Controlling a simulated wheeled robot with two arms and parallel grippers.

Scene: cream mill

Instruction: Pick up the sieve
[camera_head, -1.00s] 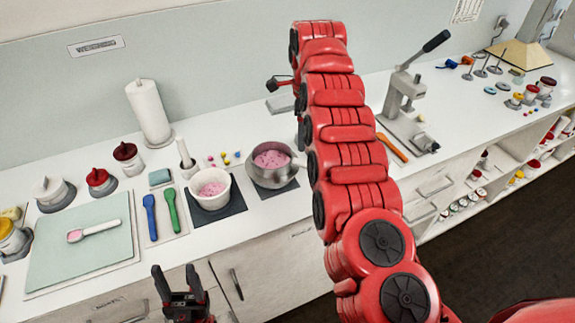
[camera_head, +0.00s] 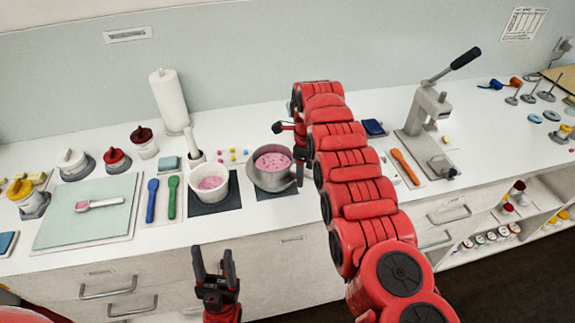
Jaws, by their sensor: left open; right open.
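A grey round metal vessel (camera_head: 257,181) with pink contents stands on a dark mat near the counter's front; it looks like the sieve, though I cannot tell for sure. My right gripper (camera_head: 290,136) is open above its right back side. One dark finger points left and another dark part hangs down by the vessel's right rim, where contact is unclear. My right arm hides the counter to the right of it.
A white bowl (camera_head: 221,199) with pink contents stands left of the vessel, with a pestle in a holder (camera_head: 193,147) behind it. Blue and green spatulas (camera_head: 172,197), a green board (camera_head: 70,232) and a paper roll (camera_head: 169,100) are further left. A lever press (camera_head: 425,110) stands right.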

